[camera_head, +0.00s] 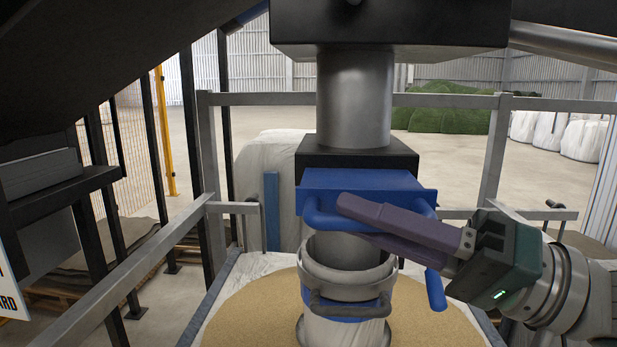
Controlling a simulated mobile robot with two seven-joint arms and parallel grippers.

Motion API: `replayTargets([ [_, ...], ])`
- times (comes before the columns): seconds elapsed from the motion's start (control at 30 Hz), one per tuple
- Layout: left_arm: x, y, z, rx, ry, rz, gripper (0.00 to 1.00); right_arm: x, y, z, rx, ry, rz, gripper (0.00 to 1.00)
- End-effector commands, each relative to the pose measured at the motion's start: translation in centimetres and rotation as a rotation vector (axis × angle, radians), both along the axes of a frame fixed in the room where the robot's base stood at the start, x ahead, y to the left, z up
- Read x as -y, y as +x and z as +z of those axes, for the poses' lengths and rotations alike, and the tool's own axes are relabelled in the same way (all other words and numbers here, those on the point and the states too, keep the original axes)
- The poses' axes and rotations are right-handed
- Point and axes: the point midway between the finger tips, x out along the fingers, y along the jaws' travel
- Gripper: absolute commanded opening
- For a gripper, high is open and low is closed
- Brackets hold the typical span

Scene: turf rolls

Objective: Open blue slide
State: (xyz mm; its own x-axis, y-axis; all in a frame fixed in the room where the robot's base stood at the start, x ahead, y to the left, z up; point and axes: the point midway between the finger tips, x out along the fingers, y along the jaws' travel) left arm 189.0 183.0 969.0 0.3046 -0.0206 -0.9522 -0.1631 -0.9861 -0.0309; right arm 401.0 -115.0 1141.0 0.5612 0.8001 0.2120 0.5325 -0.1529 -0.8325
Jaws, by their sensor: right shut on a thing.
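The blue slide (380,180) is a flat plate set under a black block on the grey vertical pipe. Its blue handle (315,217) curves out from the front of the plate. My right gripper (347,214) comes in from the right, its purple fingers across the front of the handle. It is shut on the handle, and the fingers hide the middle part of it. My left gripper is not in view.
Below the slide, a metal collar (348,287) with a dark handle and blue band stands over tan grain (250,312) in a white bag. Grey rails (130,255) frame both sides. Dark shelving (60,195) is at left. Green rolls (440,108) lie far back.

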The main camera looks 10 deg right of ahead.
Motion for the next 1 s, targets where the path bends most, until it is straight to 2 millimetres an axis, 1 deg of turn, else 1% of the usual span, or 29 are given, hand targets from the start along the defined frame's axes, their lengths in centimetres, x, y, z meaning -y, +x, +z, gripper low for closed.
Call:
replayTargets([
  [0.03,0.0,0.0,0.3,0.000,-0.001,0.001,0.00,-0.1,-0.2,0.2,0.001,0.001,0.002,0.00],
  [0.33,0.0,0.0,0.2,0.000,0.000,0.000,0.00,-0.1,-0.3,0.0,0.002,0.001,0.001,0.00],
  [0.37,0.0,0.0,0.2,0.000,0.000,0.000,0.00,-0.1,-0.3,0.0,0.002,0.001,0.001,0.21],
  [0.6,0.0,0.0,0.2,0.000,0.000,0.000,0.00,-0.1,-0.2,-0.1,0.002,0.001,-0.001,0.48],
  [0.63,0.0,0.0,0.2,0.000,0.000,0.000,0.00,-0.1,-0.2,-0.1,0.002,0.001,-0.001,0.50],
  [0.87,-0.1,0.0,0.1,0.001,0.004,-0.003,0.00,0.0,-0.3,-0.1,0.000,0.000,0.000,0.50],
  [0.97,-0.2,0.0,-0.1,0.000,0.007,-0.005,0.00,0.5,-0.7,-0.4,-0.002,-0.001,-0.001,0.50],
  [1.0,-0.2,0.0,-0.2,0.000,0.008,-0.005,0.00,1.0,-0.9,-0.6,-0.002,-0.002,-0.003,0.50],
])
